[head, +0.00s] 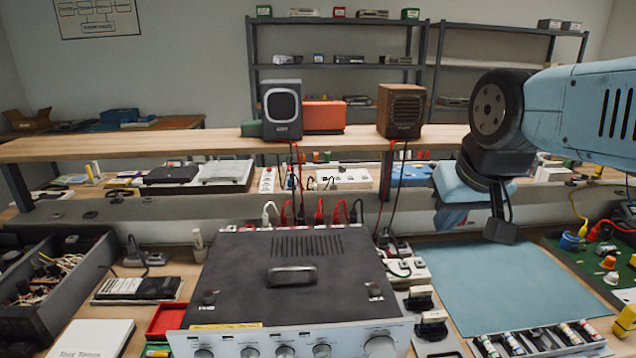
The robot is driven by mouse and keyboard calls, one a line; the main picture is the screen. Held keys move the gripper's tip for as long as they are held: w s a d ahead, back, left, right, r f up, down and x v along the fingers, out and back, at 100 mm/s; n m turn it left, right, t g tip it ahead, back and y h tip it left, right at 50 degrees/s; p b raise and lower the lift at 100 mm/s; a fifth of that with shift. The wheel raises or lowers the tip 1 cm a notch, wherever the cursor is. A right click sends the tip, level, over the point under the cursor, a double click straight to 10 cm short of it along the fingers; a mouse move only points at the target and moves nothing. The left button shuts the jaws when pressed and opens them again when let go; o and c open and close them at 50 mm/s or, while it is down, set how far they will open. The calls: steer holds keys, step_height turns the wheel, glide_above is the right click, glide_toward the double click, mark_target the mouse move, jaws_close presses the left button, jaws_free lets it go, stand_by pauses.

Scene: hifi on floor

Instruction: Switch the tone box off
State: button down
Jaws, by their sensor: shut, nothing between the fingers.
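No label that I can read says tone box. The large dark box (284,270) with a silver front panel and a row of knobs stands on the bench at the front centre. It has a vent and a handle-like piece on top, and plugged cables at its back. I cannot make out a switch or whether it is on. My gripper (501,232) is shut and empty, pointing down above the blue mat (470,278), to the right of the dark box and apart from it.
A grey speaker (282,108), an orange box (323,117) and a brown speaker (400,110) stand on the raised shelf behind. A parts tray (540,343) lies front right. A dark bin of wires (75,285) is at left. The blue mat is mostly clear.

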steer(key=m+g, duration=0.7)
steer(key=m, duration=1.1)
glide_above(387, 268)
steer(key=w, duration=0.2)
step_height(387, 268, down, 14)
steer(key=shift+w+d, duration=0.1)
steer(key=shift+f, duration=0.1)
steer(key=f, duration=0.4)
steer(key=s+f, duration=0.1)
steer(key=f, duration=0.8)
steer(key=shift+s+f, duration=0.35)
